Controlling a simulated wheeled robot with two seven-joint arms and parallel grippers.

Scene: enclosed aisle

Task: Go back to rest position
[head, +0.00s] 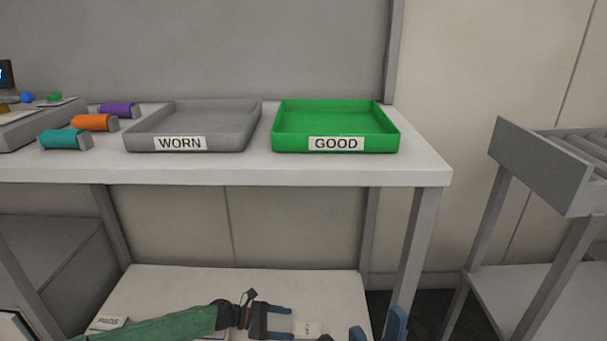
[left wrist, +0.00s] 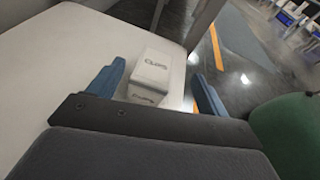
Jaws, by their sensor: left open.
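My left gripper (head: 280,322) is low in the head view, at the end of my green arm, over the lower shelf. It is open, with its two blue-tipped fingers apart. In the left wrist view the fingers (left wrist: 158,72) frame a white box marked CLIPS (left wrist: 150,74), which stands on a white surface; I cannot tell how far it is from the fingers. My right gripper (head: 378,330) shows at the bottom edge of the head view, its blue fingers apart with nothing visible between them. The rest of the right arm is out of view.
The table (head: 300,172) holds a grey WORN tray (head: 137,141) and a green GOOD tray (head: 390,141), both empty. Teal (head: 60,139), orange (head: 90,122) and purple (head: 116,109) cylinders lie at left. The lower shelf (head: 250,283) is beneath. A roller stand (head: 540,165) is at right.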

